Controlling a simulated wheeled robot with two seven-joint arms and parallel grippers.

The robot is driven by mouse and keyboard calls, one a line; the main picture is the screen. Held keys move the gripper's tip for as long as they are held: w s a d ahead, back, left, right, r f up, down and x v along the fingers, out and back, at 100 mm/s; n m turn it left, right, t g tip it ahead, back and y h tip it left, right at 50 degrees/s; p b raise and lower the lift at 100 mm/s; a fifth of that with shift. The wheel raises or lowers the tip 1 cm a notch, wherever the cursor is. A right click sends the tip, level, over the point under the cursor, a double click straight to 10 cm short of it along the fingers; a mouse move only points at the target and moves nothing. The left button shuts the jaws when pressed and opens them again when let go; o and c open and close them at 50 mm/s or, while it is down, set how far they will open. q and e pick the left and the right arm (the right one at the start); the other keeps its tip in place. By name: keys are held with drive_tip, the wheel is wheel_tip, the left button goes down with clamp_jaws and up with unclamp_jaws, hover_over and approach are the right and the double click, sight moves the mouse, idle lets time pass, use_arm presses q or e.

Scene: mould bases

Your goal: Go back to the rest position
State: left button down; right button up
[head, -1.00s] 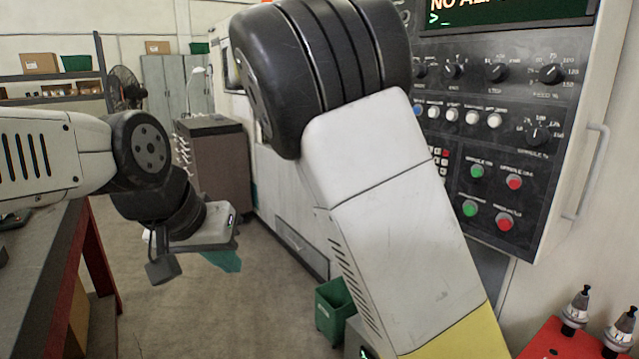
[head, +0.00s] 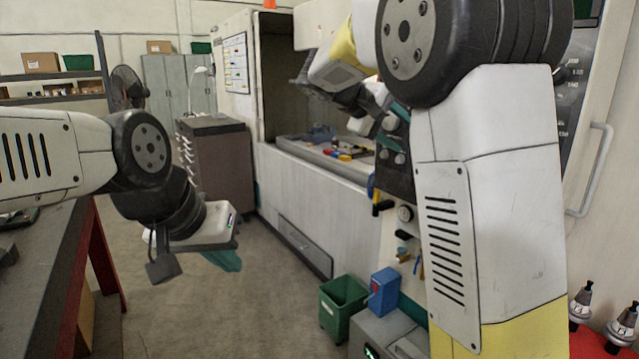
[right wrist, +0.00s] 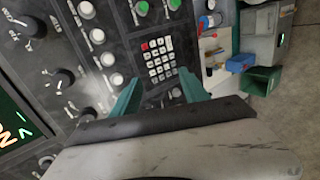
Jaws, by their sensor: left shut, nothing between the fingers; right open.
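My left gripper (head: 226,261) hangs low over the floor at the left in the head view, its teal fingers together and empty. My right gripper (head: 390,122) is raised in front of the machine in the head view, partly hidden behind my own right arm. In the right wrist view its two teal fingers (right wrist: 157,90) are spread apart with nothing between them. They point at the control panel (right wrist: 110,50), with the keypad (right wrist: 158,60) showing beyond the gap. I cannot tell how far the fingertips are from the panel.
The machine (head: 325,195) stands open, with tools on its ledge. A green bin (head: 342,303) and a blue box (head: 383,290) are at its front. A dark-topped bench (head: 45,270) is at left, tool holders (head: 622,325) at lower right. The middle floor is clear.

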drive_tip(key=s+d+f+m+g+y, duration=0.1)
drive_tip(key=s+d+f+g+y, duration=0.1)
drive_tip(key=s+d+f+y, duration=0.35)
drive_tip(key=s+a+f+m+t+y, duration=0.1)
drive_tip(key=s+a+f+m+y, duration=0.1)
drive_tip(key=s, duration=1)
drive_tip(key=s+a+f+m+y, duration=0.2)
drive_tip(key=s+a+f+y, duration=0.3)
drive_tip(key=s, duration=0.6)
drive_tip(key=shift+s+a+f+m+t, duration=0.3)
drive_tip(key=shift+s+a+f+t, duration=0.1)
drive_tip(key=shift+a+f, duration=0.7)
drive_tip(key=shift+a+r, duration=0.1)
